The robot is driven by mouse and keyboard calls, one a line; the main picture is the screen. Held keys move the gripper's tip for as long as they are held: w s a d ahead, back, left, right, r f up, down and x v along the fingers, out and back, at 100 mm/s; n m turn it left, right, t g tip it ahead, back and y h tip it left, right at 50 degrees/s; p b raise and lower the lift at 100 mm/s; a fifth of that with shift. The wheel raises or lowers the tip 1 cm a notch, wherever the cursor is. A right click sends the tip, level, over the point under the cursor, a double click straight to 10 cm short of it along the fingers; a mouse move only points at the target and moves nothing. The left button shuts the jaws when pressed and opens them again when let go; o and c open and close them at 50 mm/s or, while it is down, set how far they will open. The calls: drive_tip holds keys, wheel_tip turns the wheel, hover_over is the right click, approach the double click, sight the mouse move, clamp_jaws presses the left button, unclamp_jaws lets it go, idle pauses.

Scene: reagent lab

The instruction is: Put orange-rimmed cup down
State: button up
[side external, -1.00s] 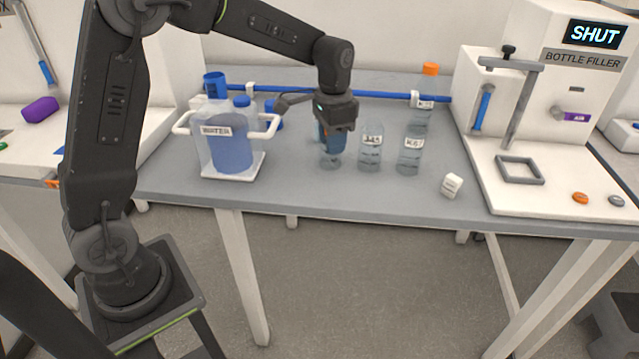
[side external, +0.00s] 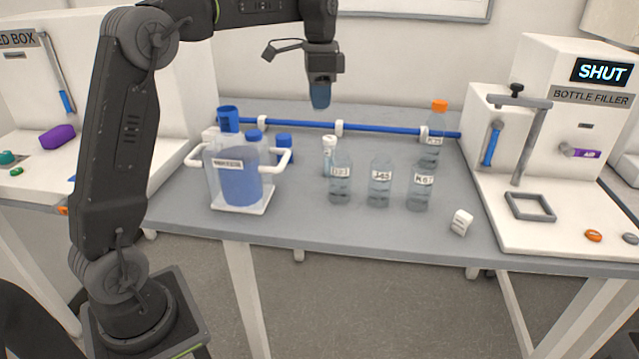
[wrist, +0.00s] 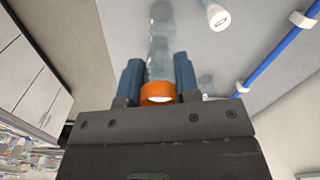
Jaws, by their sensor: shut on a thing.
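My gripper (side external: 320,95) is raised above the back part of the grey table, pointing down, clear of the bottles. In the wrist view its two blue fingers (wrist: 159,82) are closed on the orange-rimmed cup (wrist: 157,92). Its orange ring with a pale centre shows between them. In the side view the fingers hide the cup. A clear bottle (wrist: 160,45) shows beyond the fingertips in the wrist view. Three clear labelled bottles stand in a row on the table: left (side external: 340,183), middle (side external: 379,185) and right (side external: 420,188).
An orange-capped bottle (side external: 433,140) stands behind the row. A white-topped vial (side external: 329,155) stands behind the left bottle. A blue water jug (side external: 240,180) stands left. A white block (side external: 461,222) lies right, near the bottle filler (side external: 560,120). A blue rail (side external: 300,124) crosses the back. The table front is clear.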

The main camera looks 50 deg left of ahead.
drive_tip(key=a+m, duration=0.1)
drive_tip(key=a, duration=0.5)
hover_over(307, 188)
wheel_tip(307, 188, down, 18)
drive_tip(key=shift+s, duration=0.1)
drive_tip(key=shift+f, duration=2.55)
drive_tip(key=shift+f, duration=0.1)
drive_tip(key=o, duration=0.9)
